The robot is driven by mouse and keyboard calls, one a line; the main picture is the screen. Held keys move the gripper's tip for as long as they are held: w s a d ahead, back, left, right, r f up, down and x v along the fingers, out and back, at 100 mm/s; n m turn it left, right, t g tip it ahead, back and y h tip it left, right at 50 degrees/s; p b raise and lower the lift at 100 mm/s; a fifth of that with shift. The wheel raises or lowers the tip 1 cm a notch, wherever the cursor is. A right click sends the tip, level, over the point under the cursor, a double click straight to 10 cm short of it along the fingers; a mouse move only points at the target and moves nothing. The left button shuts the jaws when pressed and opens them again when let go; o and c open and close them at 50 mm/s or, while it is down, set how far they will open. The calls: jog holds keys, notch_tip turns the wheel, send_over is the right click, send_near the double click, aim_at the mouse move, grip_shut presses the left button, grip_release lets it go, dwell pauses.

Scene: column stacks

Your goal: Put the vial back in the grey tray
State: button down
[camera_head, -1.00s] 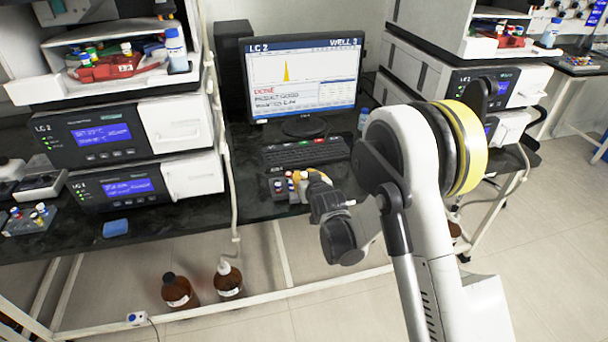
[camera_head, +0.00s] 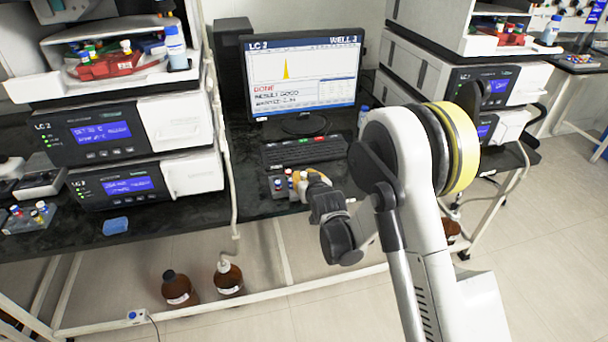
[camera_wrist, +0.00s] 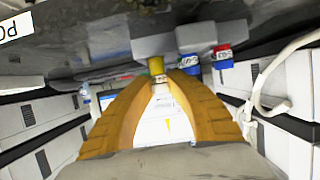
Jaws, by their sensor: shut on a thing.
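My gripper (camera_head: 310,180) reaches over the bench in front of the keyboard. In the wrist view its two orange fingers (camera_wrist: 168,82) are closed around the vial (camera_wrist: 156,66), whose yellow part shows at the fingertips; the rest is mostly hidden. The grey tray (camera_head: 279,194) lies just left of the fingers and holds vials with blue and red parts (camera_head: 278,184). The tray also shows in the wrist view (camera_wrist: 196,38), close beyond the fingertips. I cannot tell whether the held vial touches the tray.
The monitor (camera_head: 303,75) and keyboard (camera_head: 304,152) stand behind the gripper. A pale tube (camera_head: 232,170) hangs left of the tray, beside the stacked instruments (camera_head: 125,138). A blue block (camera_head: 116,226) lies near the bench edge. Brown bottles (camera_head: 178,288) stand below.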

jog(key=shift+f, duration=0.6)
dwell(0.3)
jog(key=c, duration=1.3)
grip_release()
jog(key=shift+s, duration=0.1)
